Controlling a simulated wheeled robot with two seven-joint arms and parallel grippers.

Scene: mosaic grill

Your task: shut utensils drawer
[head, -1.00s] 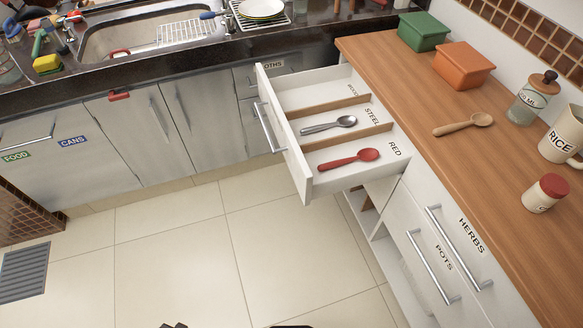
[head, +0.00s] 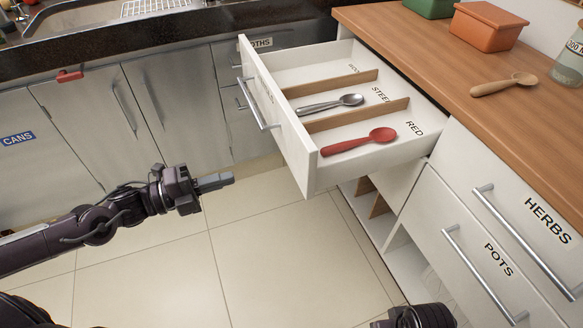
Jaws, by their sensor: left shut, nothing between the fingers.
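The utensils drawer (head: 310,172) stands pulled out from the wooden-topped counter, its front facing left with a metal bar handle (head: 258,103). Inside are three labelled compartments. A steel spoon (head: 332,104) lies in the STEEL one and a red spoon (head: 360,141) in the RED one; the WOOD one looks empty. My left gripper (head: 232,180) is shut and empty, pointing right, left of the drawer front and apart from it. Part of my right arm (head: 420,316) shows at the bottom edge; its gripper fingers are not visible.
A wooden spoon (head: 503,84) and an orange box (head: 486,27) are on the wooden counter (head: 420,50). The HERBS drawer (head: 520,215) and POTS drawer (head: 470,245) are closed below. Grey cabinets (head: 120,115) line the back. The floor left of the drawer is clear.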

